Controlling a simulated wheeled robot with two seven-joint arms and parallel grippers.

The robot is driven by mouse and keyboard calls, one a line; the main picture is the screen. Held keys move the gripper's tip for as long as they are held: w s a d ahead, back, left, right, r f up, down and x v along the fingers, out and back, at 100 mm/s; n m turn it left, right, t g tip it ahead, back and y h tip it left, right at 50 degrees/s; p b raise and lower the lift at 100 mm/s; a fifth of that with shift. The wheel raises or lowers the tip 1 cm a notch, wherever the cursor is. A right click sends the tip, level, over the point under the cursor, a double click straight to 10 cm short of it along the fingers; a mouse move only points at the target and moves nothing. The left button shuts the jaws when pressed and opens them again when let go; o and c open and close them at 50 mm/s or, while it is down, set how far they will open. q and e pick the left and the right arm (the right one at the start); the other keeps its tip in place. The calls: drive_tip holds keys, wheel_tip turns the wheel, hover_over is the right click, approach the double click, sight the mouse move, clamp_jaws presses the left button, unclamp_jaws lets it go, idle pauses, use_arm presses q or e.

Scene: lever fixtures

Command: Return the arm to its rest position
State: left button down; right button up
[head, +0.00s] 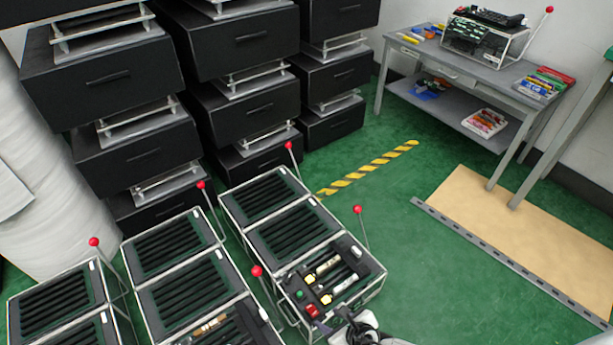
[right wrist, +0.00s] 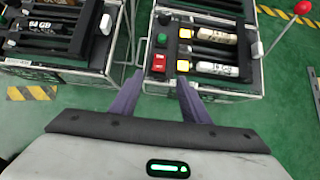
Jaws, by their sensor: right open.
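My right gripper (head: 352,326) shows at the bottom edge of the head view, at the near end of an open lever case. In the right wrist view its two purple fingers (right wrist: 160,98) are spread apart with nothing between them. The case (head: 330,274) holds cylinders with yellow ends, a green button (head: 299,294) and a red switch (head: 312,311). In the right wrist view the red switch (right wrist: 158,62) and green button (right wrist: 162,40) lie just beyond the fingertips. I cannot tell whether the fingers touch the case. My left gripper is not in view.
Several more cases with red-knobbed levers (head: 201,186) stand to the left. Black drawer stacks (head: 120,150) stand behind. A grey workbench (head: 460,70) is at the back right. A tan board (head: 520,235) lies on the green floor, which is clear between it and the cases.

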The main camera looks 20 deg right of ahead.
drive_tip(key=w+a+r+m+t+h, duration=0.1)
drive_tip(key=w+a+r+m+t, duration=0.25)
drive_tip(key=r+m, duration=0.45)
drive_tip(key=d+r+m+h, duration=0.4)
drive_tip(key=d+r+m, duration=0.2)
drive_tip(key=r+m, duration=0.5)
drive_tip(key=s+d+r+m+g+y, duration=0.1)
drive_tip(key=s+r+m+g, duration=0.4)
drive_tip(key=s+m, duration=0.4)
drive_tip(key=s+d+r+m+g+y, duration=0.1)
drive_tip(key=s+d+r+m+g, duration=0.1)
drive_tip(key=s+r+m, duration=0.65)
use_arm(q)
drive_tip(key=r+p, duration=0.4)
drive_tip(key=p, duration=0.1)
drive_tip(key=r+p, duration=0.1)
drive_tip(key=p, duration=0.2)
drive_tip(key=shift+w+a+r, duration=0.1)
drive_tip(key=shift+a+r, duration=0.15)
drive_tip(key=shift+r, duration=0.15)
use_arm(e)
drive_tip(key=w+a+f+m+t+y, duration=0.1)
drive_tip(key=w+a+f+t+y, duration=0.2)
drive_tip(key=a, duration=0.3)
drive_tip(key=shift+a+f+t, duration=0.15)
drive_tip(key=shift+a+t, duration=0.25)
drive_tip(key=shift+t, duration=0.45)
